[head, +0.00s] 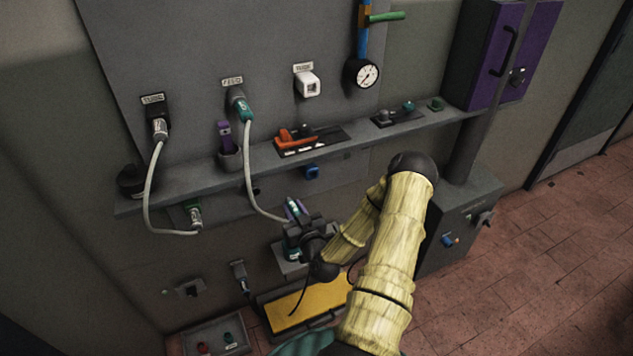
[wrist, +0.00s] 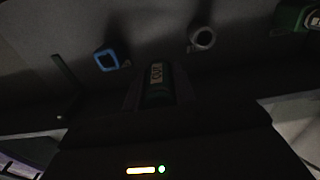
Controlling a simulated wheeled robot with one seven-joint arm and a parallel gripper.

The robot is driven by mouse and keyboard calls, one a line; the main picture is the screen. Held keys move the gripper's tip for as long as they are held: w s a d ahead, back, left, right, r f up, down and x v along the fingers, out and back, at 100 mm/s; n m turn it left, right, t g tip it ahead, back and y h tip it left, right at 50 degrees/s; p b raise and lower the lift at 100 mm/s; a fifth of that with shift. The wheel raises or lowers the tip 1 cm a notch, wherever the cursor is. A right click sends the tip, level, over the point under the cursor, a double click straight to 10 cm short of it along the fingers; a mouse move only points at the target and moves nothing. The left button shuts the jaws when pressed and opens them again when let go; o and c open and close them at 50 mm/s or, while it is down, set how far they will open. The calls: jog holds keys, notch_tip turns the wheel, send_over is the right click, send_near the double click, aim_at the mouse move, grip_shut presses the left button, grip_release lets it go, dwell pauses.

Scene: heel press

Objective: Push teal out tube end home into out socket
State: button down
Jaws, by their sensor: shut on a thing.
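My gripper (head: 296,236) is in front of the wall unit, below the shelf. It is shut on the teal tube end, which shows between the fingers in the wrist view (wrist: 157,93) with a pale label on it. A white tube (head: 250,180) runs from a teal plug (head: 242,106) at the upper wall down to the gripper. I cannot make out the out socket; the gripper and tube end cover the area ahead. How deep the tube end sits, and whether it touches a socket, cannot be told.
A blue square fitting (head: 312,172) is above the gripper; it also shows in the wrist view (wrist: 107,58). A grey ring (wrist: 203,38) is beside it there. The shelf (head: 360,139) overhangs; a yellow-topped tray (head: 283,311) lies below.

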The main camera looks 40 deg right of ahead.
jog(key=w+a, duration=0.2)
jog(key=a, duration=0.6)
dwell(0.6)
jog(key=shift+w+d, duration=0.1)
jog(key=shift+w, duration=0.05)
jog(key=shift+x, duration=2.25)
jog(key=shift+x, duration=1.45)
dwell(1.4)
jog(key=c, duration=1.1)
grip_release()
jog(key=shift+o, duration=0.2)
